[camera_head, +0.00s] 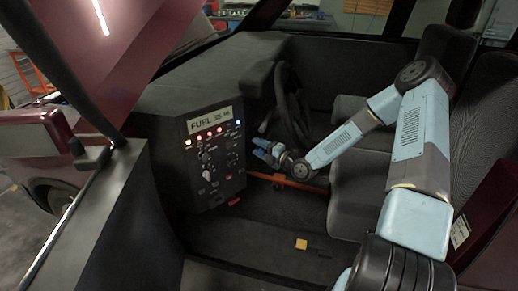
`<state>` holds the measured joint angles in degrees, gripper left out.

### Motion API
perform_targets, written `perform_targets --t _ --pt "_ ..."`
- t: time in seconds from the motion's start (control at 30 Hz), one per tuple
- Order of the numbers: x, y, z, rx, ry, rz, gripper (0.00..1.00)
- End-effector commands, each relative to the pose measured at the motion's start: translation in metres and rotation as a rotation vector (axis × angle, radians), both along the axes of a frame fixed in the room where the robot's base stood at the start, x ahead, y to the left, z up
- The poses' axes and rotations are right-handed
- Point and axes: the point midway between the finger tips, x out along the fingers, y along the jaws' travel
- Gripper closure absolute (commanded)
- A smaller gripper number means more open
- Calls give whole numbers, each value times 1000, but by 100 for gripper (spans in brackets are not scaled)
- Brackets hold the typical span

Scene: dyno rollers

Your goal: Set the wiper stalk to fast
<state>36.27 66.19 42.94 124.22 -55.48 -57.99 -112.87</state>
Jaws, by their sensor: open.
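I look into a car cabin from the side, through the open door. My gripper (257,148) is open, with pale blue fingers pointing left toward the control panel (210,155). In the picture it sits below and left of the wheel, right of the panel. Nothing shows between its fingers.
The panel has a FUEL display (215,120), several lights and knobs. Dark seats (355,165) stand at the right, near my arm. An orange-red bar (290,182) runs below my gripper. A yellow block (301,244) lies on the floor.

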Motion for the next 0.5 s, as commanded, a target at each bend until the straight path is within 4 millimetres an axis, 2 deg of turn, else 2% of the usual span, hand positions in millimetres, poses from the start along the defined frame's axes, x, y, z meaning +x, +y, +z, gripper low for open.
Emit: perform_targets --t 0.33,0.5 --pt "2 2 0 -1 1 0 52" --pt "2 2 0 -1 1 0 68"
